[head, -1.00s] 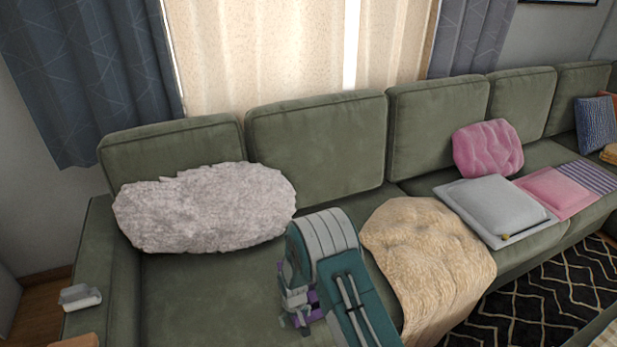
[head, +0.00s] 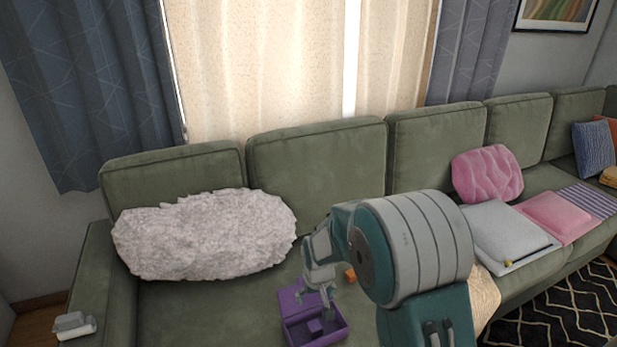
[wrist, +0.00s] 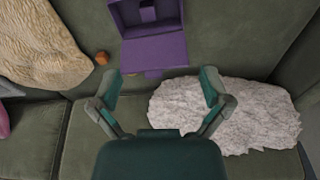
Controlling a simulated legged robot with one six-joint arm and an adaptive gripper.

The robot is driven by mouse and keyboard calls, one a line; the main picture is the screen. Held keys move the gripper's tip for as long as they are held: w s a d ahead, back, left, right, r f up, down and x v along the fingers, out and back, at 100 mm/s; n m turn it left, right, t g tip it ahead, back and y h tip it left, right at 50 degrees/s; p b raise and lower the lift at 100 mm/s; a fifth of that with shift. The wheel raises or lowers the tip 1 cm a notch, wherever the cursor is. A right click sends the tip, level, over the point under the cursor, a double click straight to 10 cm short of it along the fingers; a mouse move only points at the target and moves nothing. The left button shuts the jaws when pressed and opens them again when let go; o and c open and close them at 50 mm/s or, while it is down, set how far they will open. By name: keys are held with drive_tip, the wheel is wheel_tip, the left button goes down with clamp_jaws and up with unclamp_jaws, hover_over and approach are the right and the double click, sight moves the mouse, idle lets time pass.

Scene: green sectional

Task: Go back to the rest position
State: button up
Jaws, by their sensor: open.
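My gripper (wrist: 160,88) is open and empty in the wrist view, its two fingers spread wide with nothing between them but sofa and the edge of a purple box. In the head view my gripper (head: 318,287) is small and partly hidden beside my arm, above the green sofa seat (head: 200,312). The open purple box (head: 335,331) sits on the seat below it, with a small purple block inside. The box also shows at the top of the wrist view (wrist: 165,55). A small orange object (wrist: 101,58) lies beside the box.
A fluffy white cushion (head: 205,235) leans at the left of the sofa. A beige throw (head: 484,300) is mostly behind my arm. A pink cushion (head: 487,174) and a grey cushion (head: 505,236) are on the right. A small grey-white object (head: 74,325) rests on the left armrest.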

drive_tip(key=s+d+r+m+t, duration=0.1)
drive_tip(key=s+d+r, duration=0.35)
drive_tip(key=r, duration=0.45)
drive_tip(key=s+d+r+m+t, duration=0.1)
drive_tip(key=s+d+r, duration=0.35)
drive_tip(key=r, duration=0.55)
drive_tip(key=s+d+r+t, duration=0.1)
drive_tip(key=s+d+r, duration=0.1)
drive_tip(key=s, duration=0.6)
drive_tip(key=s+d+r+m+t, duration=0.1)
drive_tip(key=s+d+r, duration=0.2)
drive_tip(key=s, duration=0.5)
drive_tip(key=shift+v, duration=0.9)
drive_tip(key=shift+w+a, duration=0.1)
drive_tip(key=shift+w, duration=0.05)
